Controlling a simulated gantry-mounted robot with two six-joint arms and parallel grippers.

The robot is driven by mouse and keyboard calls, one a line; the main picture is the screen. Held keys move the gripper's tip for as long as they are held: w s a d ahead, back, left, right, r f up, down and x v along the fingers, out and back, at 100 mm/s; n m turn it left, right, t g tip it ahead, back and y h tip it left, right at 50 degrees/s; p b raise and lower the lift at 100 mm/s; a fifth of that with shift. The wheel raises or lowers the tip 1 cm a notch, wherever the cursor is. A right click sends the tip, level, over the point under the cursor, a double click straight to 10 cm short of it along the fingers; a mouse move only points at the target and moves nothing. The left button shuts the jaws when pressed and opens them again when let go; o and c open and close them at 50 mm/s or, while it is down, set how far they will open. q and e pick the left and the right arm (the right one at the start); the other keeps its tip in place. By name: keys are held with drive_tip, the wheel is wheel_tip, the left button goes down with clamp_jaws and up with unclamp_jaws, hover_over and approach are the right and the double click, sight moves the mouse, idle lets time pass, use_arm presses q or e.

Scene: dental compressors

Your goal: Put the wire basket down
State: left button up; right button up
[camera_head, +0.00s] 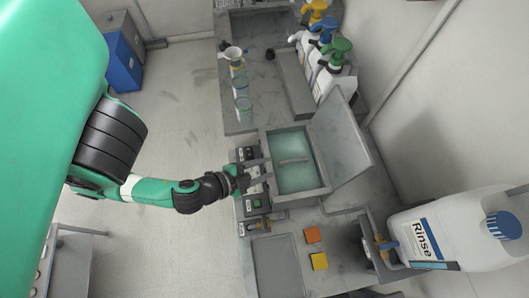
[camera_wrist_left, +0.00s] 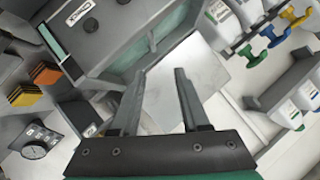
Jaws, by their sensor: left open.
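No wire basket shows clearly in either view. My right gripper is in neither view.
The tank's raised lid (camera_head: 342,140) stands at its right. Orange (camera_head: 312,235) and yellow (camera_head: 319,261) pads, a grey tray (camera_head: 278,266) and a large Rinse jug (camera_head: 460,230) are in front.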

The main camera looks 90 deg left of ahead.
use_arm(q)
drive_tip(key=shift+r, duration=0.1)
idle(0.3)
drive_tip(key=w+d+r+n+t+h, duration=0.15)
drive_tip(key=w+d+r+t, duration=0.25)
drive_tip(key=w+r, duration=0.75)
drive_tip(key=w+d+r+n+t+h, duration=0.15)
drive_tip(key=w+d+r+t, duration=0.25)
drive_tip(key=w+r, duration=0.8)
drive_tip(key=s+d+r+t+h, duration=0.1)
drive_tip(key=r+t, duration=0.1)
drive_tip(key=r, duration=0.9)
drive_tip(key=s+r+t+h, duration=0.2)
drive_tip(key=r+t, duration=0.1)
drive_tip(key=r, duration=0.8)
drive_tip(key=s+d+r+m+t+h, duration=0.1)
drive_tip(key=s+r+t+h, duration=0.1)
drive_tip(key=r, duration=0.9)
drive_tip(key=shift+d+r+t, duration=0.2)
drive_tip(key=shift+d+t, duration=0.15)
drive_tip(key=shift+t, duration=0.35)
drive_tip(key=shift+s, duration=0.1)
